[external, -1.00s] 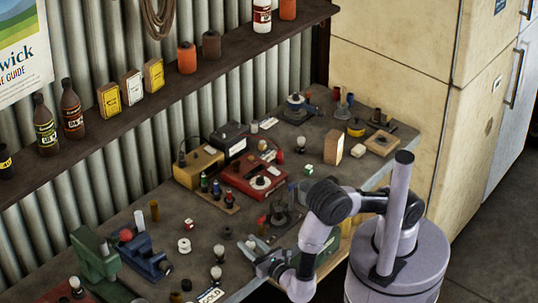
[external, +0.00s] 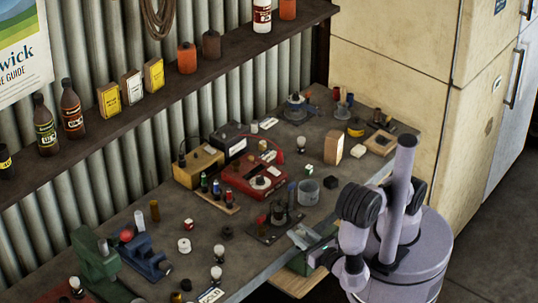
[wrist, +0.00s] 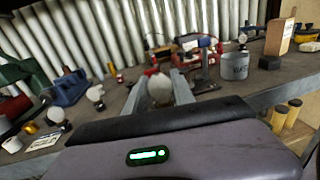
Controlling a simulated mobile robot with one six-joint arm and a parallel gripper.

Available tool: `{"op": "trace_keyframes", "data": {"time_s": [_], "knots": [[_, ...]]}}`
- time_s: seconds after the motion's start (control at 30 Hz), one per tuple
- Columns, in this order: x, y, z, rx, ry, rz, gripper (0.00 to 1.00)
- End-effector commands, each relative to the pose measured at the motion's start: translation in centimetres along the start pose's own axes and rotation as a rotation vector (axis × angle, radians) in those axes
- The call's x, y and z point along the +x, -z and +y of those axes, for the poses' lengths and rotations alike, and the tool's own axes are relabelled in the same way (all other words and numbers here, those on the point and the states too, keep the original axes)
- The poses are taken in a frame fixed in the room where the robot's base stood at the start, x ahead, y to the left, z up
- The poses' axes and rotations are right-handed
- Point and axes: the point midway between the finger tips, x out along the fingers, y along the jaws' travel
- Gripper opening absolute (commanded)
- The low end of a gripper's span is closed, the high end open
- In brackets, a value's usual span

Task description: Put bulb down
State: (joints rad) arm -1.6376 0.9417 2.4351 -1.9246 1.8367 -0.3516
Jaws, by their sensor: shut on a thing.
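My gripper (wrist: 158,92) is shut on a white bulb (wrist: 160,88), which shows between the two grey fingers in the wrist view. In the external view my gripper (external: 306,238) is at the front edge of the workbench (external: 258,262), just in front of a dark stand; the held bulb cannot be made out there. Other bulbs stand on the bench to the left of my gripper, one (external: 219,250) behind another (external: 216,272). They also show at the left in the wrist view (wrist: 95,92). Another bulb (external: 301,142) stands farther back.
A grey pot (external: 308,191) and a black block (external: 330,182) stand to the right of the dark stand (external: 275,228). A red device (external: 254,180) lies behind it. A green vise (external: 95,255) and a blue one (external: 146,257) are at the left. Bare bench lies around the white spool (external: 184,246).

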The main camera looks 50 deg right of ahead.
Motion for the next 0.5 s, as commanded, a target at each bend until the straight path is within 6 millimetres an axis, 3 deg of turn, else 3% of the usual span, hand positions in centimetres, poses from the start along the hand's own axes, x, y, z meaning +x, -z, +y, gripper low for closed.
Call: {"op": "trace_keyframes", "data": {"time_s": [0.07,0.17,0.33,0.5], "knots": [[0.2,0.3,0.2,0.002,0.002,0.000,0.00],[1.8,1.0,2.0,0.007,0.004,0.000,0.00],[7.8,0.5,7.2,0.010,-0.020,-0.002,0.00],[15.6,-3.6,10.8,0.011,-0.059,-0.006,0.00]]}}
